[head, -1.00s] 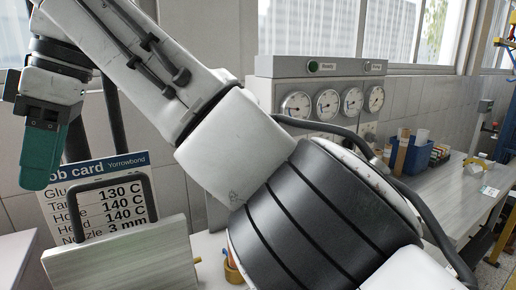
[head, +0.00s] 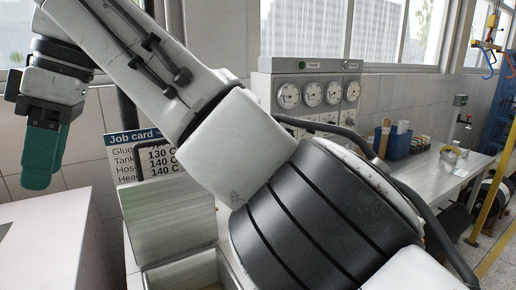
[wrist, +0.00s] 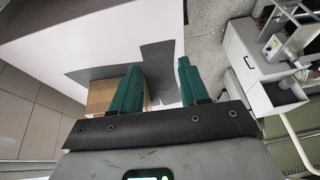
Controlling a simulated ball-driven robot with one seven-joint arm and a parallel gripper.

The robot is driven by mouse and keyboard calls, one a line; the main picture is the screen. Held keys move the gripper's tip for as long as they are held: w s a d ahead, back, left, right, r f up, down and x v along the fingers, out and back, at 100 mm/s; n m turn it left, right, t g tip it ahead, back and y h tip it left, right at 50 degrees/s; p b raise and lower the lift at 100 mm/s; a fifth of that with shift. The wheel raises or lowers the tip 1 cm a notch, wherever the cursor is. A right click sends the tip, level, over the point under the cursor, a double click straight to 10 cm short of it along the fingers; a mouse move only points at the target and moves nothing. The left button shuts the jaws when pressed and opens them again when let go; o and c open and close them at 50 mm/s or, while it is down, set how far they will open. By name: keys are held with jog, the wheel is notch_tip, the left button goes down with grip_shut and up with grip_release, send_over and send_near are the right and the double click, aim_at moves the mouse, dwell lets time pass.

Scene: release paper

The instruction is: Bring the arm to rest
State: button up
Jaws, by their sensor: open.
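My gripper (head: 42,155) hangs at the left of the head view with its green fingers pointing down. In the wrist view my gripper (wrist: 158,85) shows its two green fingers apart with nothing held between them. My white and black arm is bent and crosses the middle of the head view. A white block-like surface (head: 50,235) stands below the gripper, with a gap between them in the picture.
A job card (head: 145,152) stands behind a metal box (head: 170,235). A gauge panel (head: 310,90) and a bench with a blue bin (head: 397,142) lie to the right. The wrist view shows a brown box (wrist: 100,98), a dark grey sheet (wrist: 160,65) and a cabinet (wrist: 245,55).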

jog(key=w+d+f+m+y, duration=0.1)
jog(key=w+d+f+m, duration=0.15)
jog(key=f, duration=0.85)
jog(key=w+d+f+m+y, duration=0.1)
jog(key=w+d+f+m, duration=0.15)
jog(key=f, duration=0.85)
jog(key=s+d+f+m+t, duration=0.2)
jog(key=d+f+m, duration=0.5)
jog(key=d+f, duration=1)
jog(key=s+d+f+m+t, duration=0.2)
jog(key=s+d+f+m, duration=0.3)
jog(key=d+f, duration=0.45)
jog(key=s+d+f+m+h, duration=0.3)
jog(key=s+d+m, duration=0.1)
jog(key=s+d, duration=0.7)
jog(key=s+d+f+m+h, duration=0.2)
jog(key=s+d+f+m, duration=0.1)
jog(key=s+d, duration=0.8)
jog(key=shift+s+d+m+h, duration=0.2)
jog(key=shift+d+m+h, duration=0.2)
jog(key=shift+d+m, duration=0.1)
jog(key=shift+a, duration=0.1)
